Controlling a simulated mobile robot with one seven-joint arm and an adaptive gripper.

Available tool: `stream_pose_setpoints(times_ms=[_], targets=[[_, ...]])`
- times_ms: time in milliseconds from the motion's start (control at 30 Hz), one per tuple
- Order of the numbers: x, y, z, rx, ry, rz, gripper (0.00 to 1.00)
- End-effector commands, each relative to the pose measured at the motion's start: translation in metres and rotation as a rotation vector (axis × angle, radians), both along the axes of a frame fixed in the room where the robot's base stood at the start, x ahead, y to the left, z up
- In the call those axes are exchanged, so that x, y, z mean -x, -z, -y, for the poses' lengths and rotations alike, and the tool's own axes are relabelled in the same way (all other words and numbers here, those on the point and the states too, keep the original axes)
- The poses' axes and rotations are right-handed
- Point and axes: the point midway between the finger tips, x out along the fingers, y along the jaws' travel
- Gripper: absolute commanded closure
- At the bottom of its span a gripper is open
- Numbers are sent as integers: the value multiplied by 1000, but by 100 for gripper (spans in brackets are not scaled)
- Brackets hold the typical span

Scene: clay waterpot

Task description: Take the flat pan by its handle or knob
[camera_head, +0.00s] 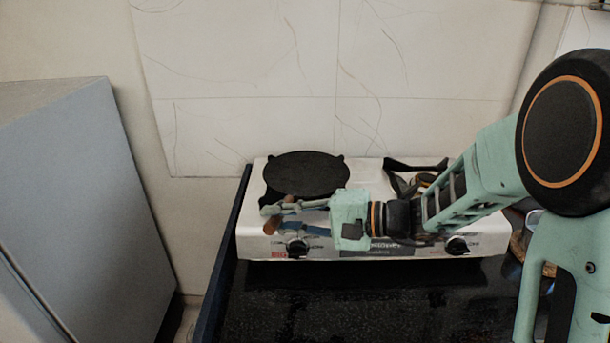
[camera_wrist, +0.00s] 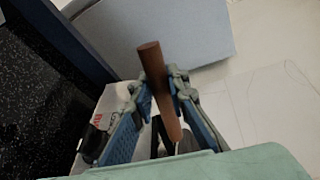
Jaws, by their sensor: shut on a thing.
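The flat pan (camera_head: 305,173) is a round black disc over the left burner of the white stove in the head view. Its brown handle (camera_head: 271,228) points toward the front of the stove. In the wrist view the handle (camera_wrist: 160,85) is a brown rod running between the two fingers. My gripper (camera_head: 272,218) reaches in from the right and is shut on the handle; its fingers (camera_wrist: 158,88) lie on either side of it. The fingers hide part of the handle, and the pan's disc is not clearly visible in the wrist view.
The white two-burner stove (camera_head: 262,240) stands on a dark speckled counter (camera_head: 330,305). The right burner (camera_head: 405,178) is partly hidden by my arm. A grey cabinet (camera_head: 80,190) stands left, and a tiled wall is close behind. The counter in front is clear.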

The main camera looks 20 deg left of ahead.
Motion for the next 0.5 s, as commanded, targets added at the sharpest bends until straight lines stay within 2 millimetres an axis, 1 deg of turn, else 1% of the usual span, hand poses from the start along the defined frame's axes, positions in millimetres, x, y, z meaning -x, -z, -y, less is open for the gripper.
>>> stream_pose_setpoints(times_ms=[33, 333, 500], targets=[[-1, -3, 0, -4, -1, 10, 100], [-1, -6, 0, -4, -1, 7, 100], [-1, -20, 0, -5, 0, 10, 100]])
